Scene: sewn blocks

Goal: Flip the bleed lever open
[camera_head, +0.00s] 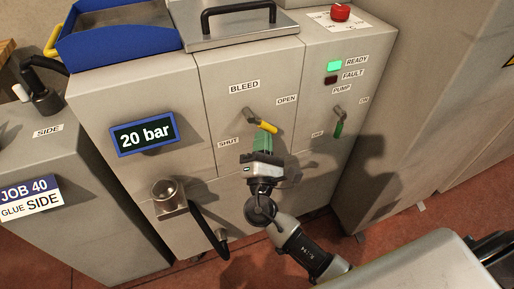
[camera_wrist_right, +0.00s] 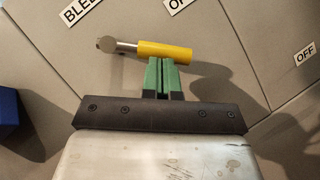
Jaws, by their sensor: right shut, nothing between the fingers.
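The bleed lever has a yellow grip (camera_head: 267,127) on a metal pivot, on the middle grey panel below the BLEED label (camera_head: 244,87). The grip points right and slightly down from the pivot in the head view. The OPEN label (camera_head: 286,99) is up and to its right; the SHUT label (camera_head: 228,143) is lower left. My right gripper (camera_head: 263,138) has its green fingers closed together, empty, just under the grip. In the wrist view the fingertips (camera_wrist_right: 161,62) meet the lower edge of the yellow grip (camera_wrist_right: 166,50); whether they touch it I cannot tell. My left gripper is not in view.
A pump lever with a green grip (camera_head: 338,129) is on the panel to the right. A blue tray (camera_head: 120,43) and a metal lid (camera_head: 240,35) lie on top.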

